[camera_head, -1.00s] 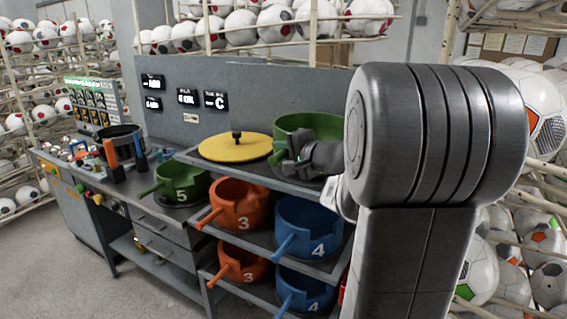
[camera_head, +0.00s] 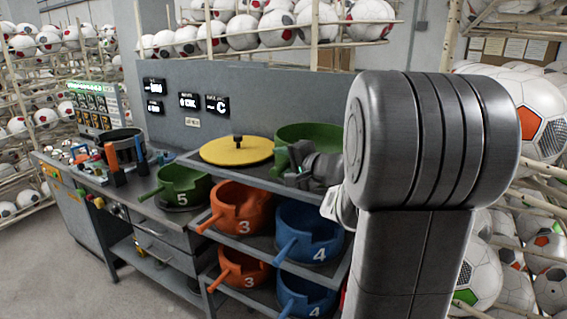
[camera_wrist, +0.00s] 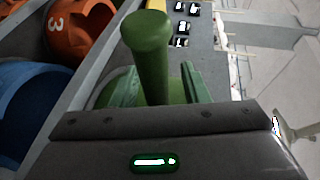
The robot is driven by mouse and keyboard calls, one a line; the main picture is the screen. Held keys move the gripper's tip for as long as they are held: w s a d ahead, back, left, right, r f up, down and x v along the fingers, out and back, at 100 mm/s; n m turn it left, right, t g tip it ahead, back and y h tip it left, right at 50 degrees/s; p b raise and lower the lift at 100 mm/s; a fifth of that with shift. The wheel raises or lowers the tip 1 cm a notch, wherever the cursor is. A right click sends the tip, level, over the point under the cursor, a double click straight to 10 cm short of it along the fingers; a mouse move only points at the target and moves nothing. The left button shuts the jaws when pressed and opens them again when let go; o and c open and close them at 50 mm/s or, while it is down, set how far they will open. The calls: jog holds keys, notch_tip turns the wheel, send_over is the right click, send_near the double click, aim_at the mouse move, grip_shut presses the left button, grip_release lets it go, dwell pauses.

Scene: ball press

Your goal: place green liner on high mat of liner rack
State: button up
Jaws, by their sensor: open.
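A green liner (camera_head: 303,134) sits on the top shelf of the liner rack, right of a yellow lid. My arm and gripper hide its right and lower parts. My gripper (camera_head: 298,178) is at its near side, low over the shelf. In the wrist view, a green handle (camera_wrist: 150,55) points toward the camera, with the open fingers on either side of it. I cannot tell whether they touch it. A second green liner (camera_head: 182,185), marked 5, stands on the bench left of the rack. The high mat cannot be made out.
The yellow lid (camera_head: 237,149) lies close left of the gripper. Orange liners marked 3 (camera_head: 241,210) and blue liners marked 4 (camera_head: 309,232) fill the lower shelves. A grey panel (camera_head: 270,90) stands behind. Ball racks surround the bench.

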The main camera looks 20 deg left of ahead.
jog(key=p+v, duration=0.1)
jog(key=v, duration=1.1)
dwell(1.1)
